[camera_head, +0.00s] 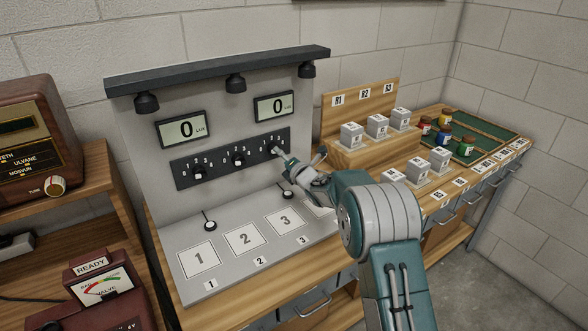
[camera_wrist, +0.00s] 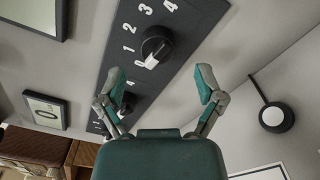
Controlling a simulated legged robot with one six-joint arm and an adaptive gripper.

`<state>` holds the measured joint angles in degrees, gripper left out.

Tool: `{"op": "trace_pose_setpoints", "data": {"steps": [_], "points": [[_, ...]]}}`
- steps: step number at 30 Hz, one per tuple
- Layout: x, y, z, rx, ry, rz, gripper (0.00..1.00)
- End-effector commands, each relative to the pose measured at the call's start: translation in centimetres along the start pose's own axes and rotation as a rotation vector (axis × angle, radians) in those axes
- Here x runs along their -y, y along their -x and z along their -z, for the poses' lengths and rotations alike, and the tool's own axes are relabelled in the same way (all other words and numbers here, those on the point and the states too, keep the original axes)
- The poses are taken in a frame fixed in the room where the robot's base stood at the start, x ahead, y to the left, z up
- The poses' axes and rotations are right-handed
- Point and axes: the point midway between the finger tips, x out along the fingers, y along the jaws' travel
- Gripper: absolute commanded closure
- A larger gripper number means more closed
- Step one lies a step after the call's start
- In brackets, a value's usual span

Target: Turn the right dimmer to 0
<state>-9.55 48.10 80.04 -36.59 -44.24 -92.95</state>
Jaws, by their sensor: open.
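The right dimmer (camera_head: 276,150) is a black knob at the right end of the dark dimmer panel (camera_head: 222,163). In the wrist view this knob (camera_wrist: 156,43) shows a white pointer directed down, near the 0 mark. My gripper (camera_head: 302,163) is just in front of the panel's right end. In the wrist view my gripper (camera_wrist: 161,80) is open and empty, its two fingers spread with the knob beyond the gap, apart from them. The right lux display (camera_head: 277,106) reads 0.
The middle dimmer (camera_head: 238,160) and left dimmer (camera_head: 199,173) share the panel. The left lux display (camera_head: 187,129) also reads 0. Small lamps hang from the bar above. Numbered plates lie on the sloped board below. White blocks and coloured jars (camera_head: 465,146) stand to the right.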

Motion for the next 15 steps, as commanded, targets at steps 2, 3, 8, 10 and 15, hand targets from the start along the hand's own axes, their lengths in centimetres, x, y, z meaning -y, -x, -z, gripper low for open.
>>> {"op": "trace_pose_setpoints", "data": {"steps": [2, 3, 8, 10, 15], "points": [[0.0, 1.3, 0.0, 0.0, -0.001, 0.002, 0.13], [0.0, 1.9, 0.0, 0.0, 0.0, 0.003, 0.13], [0.1, 4.4, 0.1, -0.001, 0.0, 0.003, 0.13], [0.1, 5.5, 0.1, 0.0, 0.001, 0.004, 0.13], [0.2, 7.3, 0.2, -0.002, 0.0, 0.004, 0.13]]}}
